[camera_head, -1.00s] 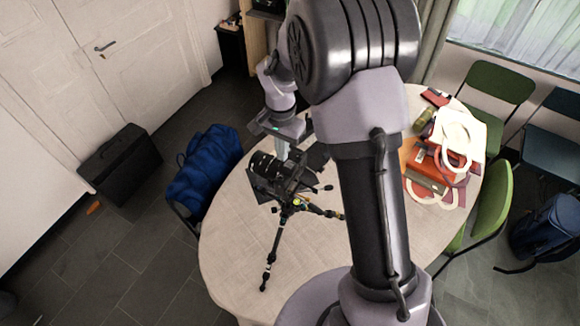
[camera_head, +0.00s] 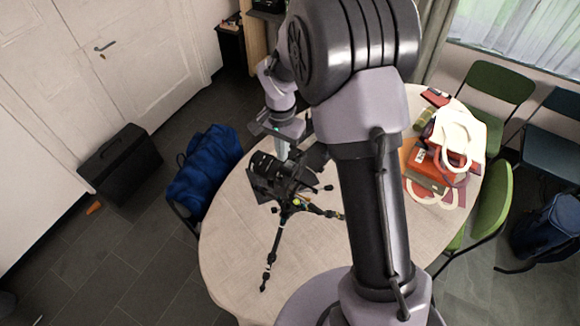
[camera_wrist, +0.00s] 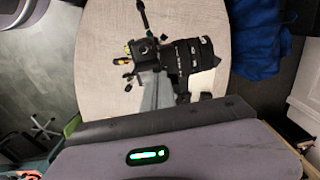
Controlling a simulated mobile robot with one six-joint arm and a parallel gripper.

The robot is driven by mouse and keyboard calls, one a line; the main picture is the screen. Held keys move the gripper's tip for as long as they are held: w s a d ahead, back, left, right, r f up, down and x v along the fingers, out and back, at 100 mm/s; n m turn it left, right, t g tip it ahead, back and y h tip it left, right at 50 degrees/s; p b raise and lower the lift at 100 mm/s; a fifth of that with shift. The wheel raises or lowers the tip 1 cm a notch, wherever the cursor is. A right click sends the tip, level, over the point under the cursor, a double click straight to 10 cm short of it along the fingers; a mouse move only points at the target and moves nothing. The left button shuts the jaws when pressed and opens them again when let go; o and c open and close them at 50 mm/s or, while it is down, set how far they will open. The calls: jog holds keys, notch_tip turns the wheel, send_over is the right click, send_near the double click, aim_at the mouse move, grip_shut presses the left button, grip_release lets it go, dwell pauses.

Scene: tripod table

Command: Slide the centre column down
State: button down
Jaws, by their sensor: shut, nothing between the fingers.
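A black tripod (camera_head: 272,243) stands with its legs spread on the round pale table (camera_head: 225,262), bearing a black camera (camera_head: 282,173) on top. The camera also shows from above in the wrist view (camera_wrist: 190,57), with the tripod's head and knobs at its left. The centre column is mostly hidden under the camera and head; I cannot tell its height. My gripper (camera_head: 282,153) points down at the camera's far side, its fingers shut and empty. In the wrist view its grey fingers (camera_wrist: 152,82) reach the camera's near edge; I cannot tell whether they touch it.
Red and cream bags (camera_head: 445,150) lie on the table's right side. A blue bag (camera_head: 205,165) rests on a chair at the left. Green chairs (camera_head: 490,205) stand at the right. A black case (camera_head: 120,165) is on the floor. The table's front left is clear.

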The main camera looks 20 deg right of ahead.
aim_at(283, 167)
jog(key=shift+f+b, duration=3.15)
jog(key=shift+f, duration=0.4)
jog(key=shift+r, duration=0.1)
jog(key=shift+r+p, duration=2)
jog(key=shift+r, duration=1.05)
jog(key=shift+f, duration=0.1)
